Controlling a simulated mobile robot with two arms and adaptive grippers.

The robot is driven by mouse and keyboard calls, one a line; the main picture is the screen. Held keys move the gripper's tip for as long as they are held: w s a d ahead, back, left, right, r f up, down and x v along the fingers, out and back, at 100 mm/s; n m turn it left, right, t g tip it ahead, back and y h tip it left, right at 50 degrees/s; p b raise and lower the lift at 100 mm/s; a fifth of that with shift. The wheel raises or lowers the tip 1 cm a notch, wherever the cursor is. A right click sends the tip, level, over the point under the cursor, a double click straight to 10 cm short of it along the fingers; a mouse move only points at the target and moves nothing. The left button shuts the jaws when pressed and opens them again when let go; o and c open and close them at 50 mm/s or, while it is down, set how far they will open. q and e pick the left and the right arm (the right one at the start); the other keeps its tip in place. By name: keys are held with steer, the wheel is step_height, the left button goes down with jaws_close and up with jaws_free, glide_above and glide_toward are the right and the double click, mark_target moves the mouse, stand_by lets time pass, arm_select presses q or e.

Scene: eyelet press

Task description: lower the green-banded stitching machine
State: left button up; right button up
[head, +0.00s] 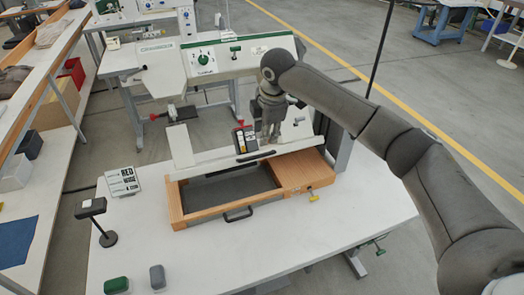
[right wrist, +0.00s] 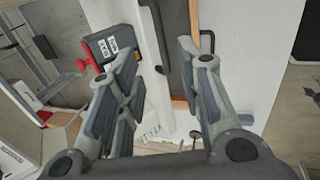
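A long white machine head with a green band (head: 225,68) and a green dial stands behind the front table in the head view. In front of it, a white beam (head: 178,146) lies across a wooden-framed tray, with a black handle (head: 258,156) along its front. The handle also shows in the right wrist view (right wrist: 155,35). My right gripper (head: 270,138) points down over the beam, just behind the handle. In the right wrist view (right wrist: 160,75) its fingers are apart with nothing gripped between them. Contact with the handle cannot be told. My left gripper is not in view.
A dark box with red trim (head: 245,139) stands on the beam beside my right gripper. The wooden tray (head: 176,205) has a front handle. A label sign (head: 122,182), a black stand (head: 104,237) and two small blocks sit at the left. The table's front right is clear.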

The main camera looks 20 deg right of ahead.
steer(key=p, duration=0.2)
glide_toward(262, 151)
steer(key=f, duration=0.2)
steer(key=s+a+f, duration=0.1)
steer(key=f, duration=0.2)
steer(key=shift+s+a+f, duration=0.15)
steer(key=shift+a+f, duration=0.15)
steer(key=shift+f, duration=0.05)
jaws_close()
